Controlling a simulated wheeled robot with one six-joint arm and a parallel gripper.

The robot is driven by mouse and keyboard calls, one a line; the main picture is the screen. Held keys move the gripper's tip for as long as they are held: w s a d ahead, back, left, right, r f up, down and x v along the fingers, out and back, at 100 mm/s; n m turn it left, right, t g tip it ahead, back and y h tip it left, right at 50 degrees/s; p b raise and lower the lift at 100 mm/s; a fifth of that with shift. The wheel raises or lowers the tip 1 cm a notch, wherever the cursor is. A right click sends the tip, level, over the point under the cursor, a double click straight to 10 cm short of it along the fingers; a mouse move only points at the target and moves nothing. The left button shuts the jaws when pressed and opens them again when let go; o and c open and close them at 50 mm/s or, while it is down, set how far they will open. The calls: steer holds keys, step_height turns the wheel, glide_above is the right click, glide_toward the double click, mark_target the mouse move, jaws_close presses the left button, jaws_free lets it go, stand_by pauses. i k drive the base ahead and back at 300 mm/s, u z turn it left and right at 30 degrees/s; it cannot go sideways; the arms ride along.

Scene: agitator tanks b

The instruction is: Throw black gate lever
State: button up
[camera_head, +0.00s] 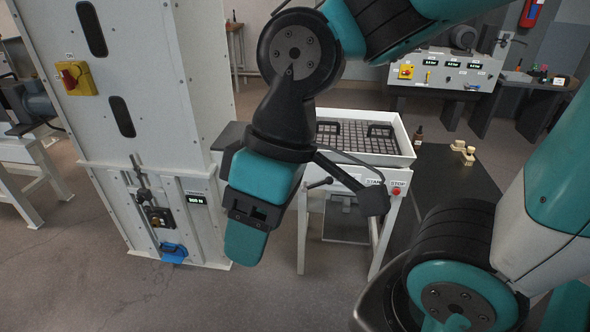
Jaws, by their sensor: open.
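My gripper (246,236) hangs in the middle of the head view, pointing down and open, with nothing seen between its fingers. A short lever with a black grip (320,183) sticks out at the front of the white screen table, just right of my gripper and partly behind my arm. A dark upright lever or latch (142,186) stands on the front of the tall white cabinet, left of my gripper and apart from it. I cannot tell from this view which of the two is the gate lever.
The white cabinet (150,120) has a yellow switch box (75,78), a display (195,199) and a blue part (173,252) low down. The screen table (408,158) has START and STOP labels. A control panel (448,72) stands behind. The front floor is clear.

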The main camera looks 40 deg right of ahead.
mark_target(329, 179)
steer(key=z, duration=1.25)
